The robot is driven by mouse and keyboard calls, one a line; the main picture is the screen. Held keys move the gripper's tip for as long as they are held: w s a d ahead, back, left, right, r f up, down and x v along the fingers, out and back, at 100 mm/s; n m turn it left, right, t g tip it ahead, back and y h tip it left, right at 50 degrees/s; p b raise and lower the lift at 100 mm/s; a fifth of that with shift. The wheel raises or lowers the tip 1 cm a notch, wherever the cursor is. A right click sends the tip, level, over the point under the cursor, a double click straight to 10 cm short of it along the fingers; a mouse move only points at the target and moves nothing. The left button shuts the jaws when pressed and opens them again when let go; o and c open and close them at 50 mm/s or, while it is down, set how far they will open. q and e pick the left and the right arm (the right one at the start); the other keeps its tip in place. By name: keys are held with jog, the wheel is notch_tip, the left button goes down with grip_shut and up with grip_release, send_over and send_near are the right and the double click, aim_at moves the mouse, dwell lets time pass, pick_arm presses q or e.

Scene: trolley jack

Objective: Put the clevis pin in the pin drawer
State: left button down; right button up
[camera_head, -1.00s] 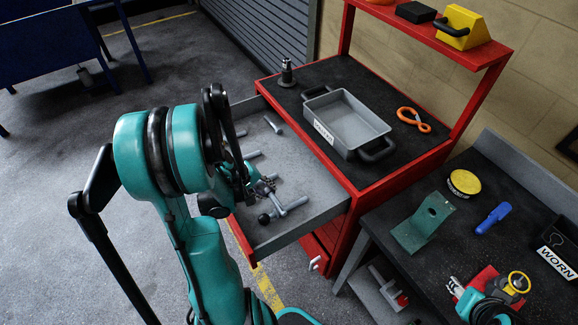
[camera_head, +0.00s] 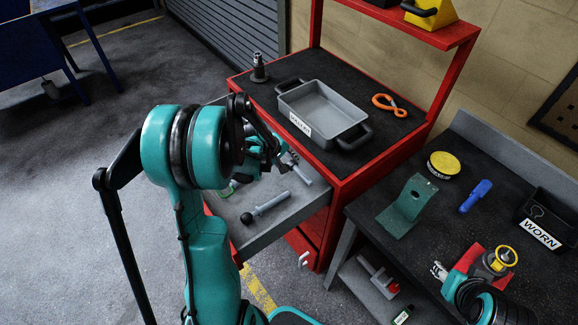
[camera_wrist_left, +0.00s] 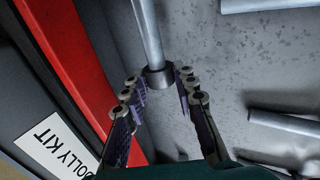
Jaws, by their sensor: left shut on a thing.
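My left gripper (camera_head: 284,158) is over the right part of the open grey drawer (camera_head: 285,212), near the red cabinet front. In the left wrist view my left gripper (camera_wrist_left: 160,88) is shut on a grey metal clevis pin (camera_wrist_left: 149,35), with the fingertips on either side of its collared end. The pin's shaft (camera_head: 301,173) shows beyond the fingers in the head view. I cannot tell whether the pin touches the drawer floor. My left arm hides much of the drawer.
A ball-ended pin (camera_head: 265,206) lies in the drawer, and other loose rods (camera_wrist_left: 285,122) show there. A grey tray (camera_head: 293,92) and an orange hook (camera_head: 390,104) are on the cabinet top. A bench with a green bracket (camera_head: 406,206) stands right.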

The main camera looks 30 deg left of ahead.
pick_arm(q)
jog(key=shift+a+f, duration=0.1)
jog(key=shift+f, duration=0.4)
jog(key=shift+s+r, duration=0.1)
jog(key=shift+s, duration=0.05)
jog(key=shift+f+b, duration=0.55)
jog(key=shift+f, duration=0.05)
jog(key=c, duration=1.2)
grip_release()
